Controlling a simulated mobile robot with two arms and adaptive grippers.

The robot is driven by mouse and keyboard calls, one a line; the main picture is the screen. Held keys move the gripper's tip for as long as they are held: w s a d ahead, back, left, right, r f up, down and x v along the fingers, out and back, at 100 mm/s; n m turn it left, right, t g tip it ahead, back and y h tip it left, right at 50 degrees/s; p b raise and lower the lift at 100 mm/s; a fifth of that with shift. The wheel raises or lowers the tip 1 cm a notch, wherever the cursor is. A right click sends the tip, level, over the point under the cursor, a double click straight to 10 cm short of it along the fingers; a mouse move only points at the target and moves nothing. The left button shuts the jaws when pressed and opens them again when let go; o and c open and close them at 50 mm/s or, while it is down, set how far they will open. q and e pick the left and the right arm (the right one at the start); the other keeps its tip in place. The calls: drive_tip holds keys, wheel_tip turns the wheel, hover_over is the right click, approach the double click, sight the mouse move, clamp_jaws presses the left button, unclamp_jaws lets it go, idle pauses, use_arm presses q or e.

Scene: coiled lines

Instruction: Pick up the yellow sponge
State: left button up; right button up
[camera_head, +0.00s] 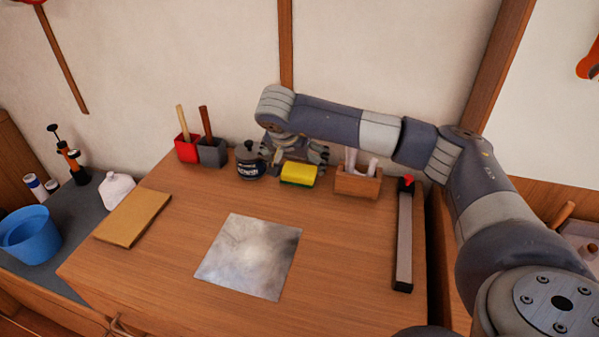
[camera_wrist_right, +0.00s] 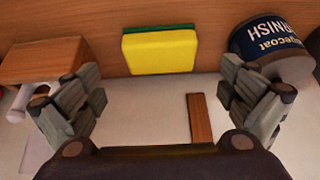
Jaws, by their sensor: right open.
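The yellow sponge (camera_head: 299,173), with a green layer along one side, lies on the wooden table (camera_head: 180,237) near its back edge. It also shows in the right wrist view (camera_wrist_right: 158,52), near the top middle. My right gripper (camera_head: 298,157) is just behind the sponge in the head view, partly hidden by my arm. In the right wrist view my right gripper (camera_wrist_right: 160,105) is open, its fingers spread wide with nothing between them. The sponge appears beyond the fingertips, in line with the gap, and apart from them. My left gripper is not in view.
A dark varnish can (camera_head: 250,162) stands left of the sponge, and a wooden box (camera_head: 358,182) stands right of it. Red and grey holders (camera_head: 198,150) are at the back left. A metal sheet (camera_head: 248,256) lies in front; a long bar (camera_head: 404,237) lies right.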

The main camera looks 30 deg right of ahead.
sight(299, 168)
drive_tip(key=p+x, duration=0.1)
drive_tip(key=x, duration=0.4)
drive_tip(key=shift+a+f, duration=0.1)
drive_tip(key=shift+w+f, duration=0.2)
drive_tip(key=shift+f, duration=0.2)
drive_tip(key=shift+c, duration=0.3)
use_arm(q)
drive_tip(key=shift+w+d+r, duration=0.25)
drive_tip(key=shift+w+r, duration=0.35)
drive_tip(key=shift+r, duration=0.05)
use_arm(e)
drive_tip(key=c, duration=0.9)
drive_tip(key=shift+c, duration=0.3)
drive_tip(key=shift+r, duration=0.1)
